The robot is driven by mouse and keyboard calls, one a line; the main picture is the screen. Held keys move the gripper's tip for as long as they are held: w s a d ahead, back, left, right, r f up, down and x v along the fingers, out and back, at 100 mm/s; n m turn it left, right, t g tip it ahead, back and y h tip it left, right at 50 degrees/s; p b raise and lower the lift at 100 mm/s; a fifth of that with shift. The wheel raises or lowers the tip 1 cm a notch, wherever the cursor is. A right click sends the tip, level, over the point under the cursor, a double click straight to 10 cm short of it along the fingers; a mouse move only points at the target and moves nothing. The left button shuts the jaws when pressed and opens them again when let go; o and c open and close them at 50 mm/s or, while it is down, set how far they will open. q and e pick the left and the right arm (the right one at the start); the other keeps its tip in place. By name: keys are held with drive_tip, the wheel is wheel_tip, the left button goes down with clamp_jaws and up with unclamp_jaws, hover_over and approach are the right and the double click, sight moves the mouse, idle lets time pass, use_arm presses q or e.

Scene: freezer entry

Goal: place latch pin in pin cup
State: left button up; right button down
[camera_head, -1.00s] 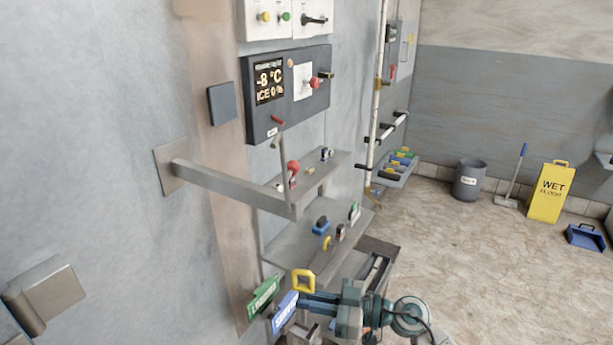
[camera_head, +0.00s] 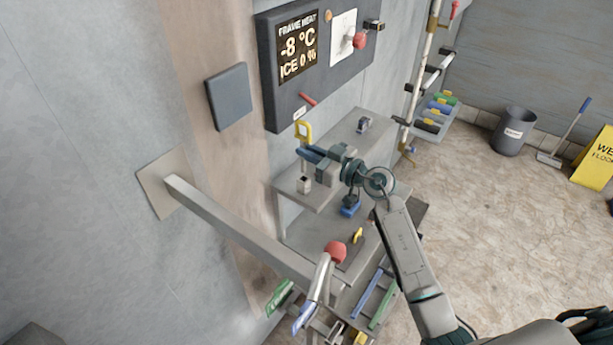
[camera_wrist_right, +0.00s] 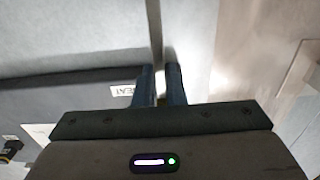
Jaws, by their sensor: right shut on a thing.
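My right gripper (camera_head: 312,154) is shut on a piece with a yellow loop handle (camera_head: 303,130), seemingly the latch pin. It holds the piece over the upper grey shelf (camera_head: 345,140), in front of the wall control box. My left gripper is not in view.
The control box (camera_head: 280,90) is close behind the gripper. A small dark item (camera_head: 364,124) stands at the shelf's far end.

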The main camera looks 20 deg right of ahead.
wheel_tip(320, 180, down, 7)
drive_tip(key=shift+w+f, duration=0.15)
drive_tip(key=shift+f, duration=0.15)
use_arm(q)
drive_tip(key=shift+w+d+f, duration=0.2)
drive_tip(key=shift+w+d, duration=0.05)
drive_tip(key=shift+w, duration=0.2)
use_arm(e)
drive_tip(key=shift+f, duration=0.15)
drive_tip(key=c, duration=1.6)
unclamp_jaws()
drive_tip(key=shift+o, duration=0.5)
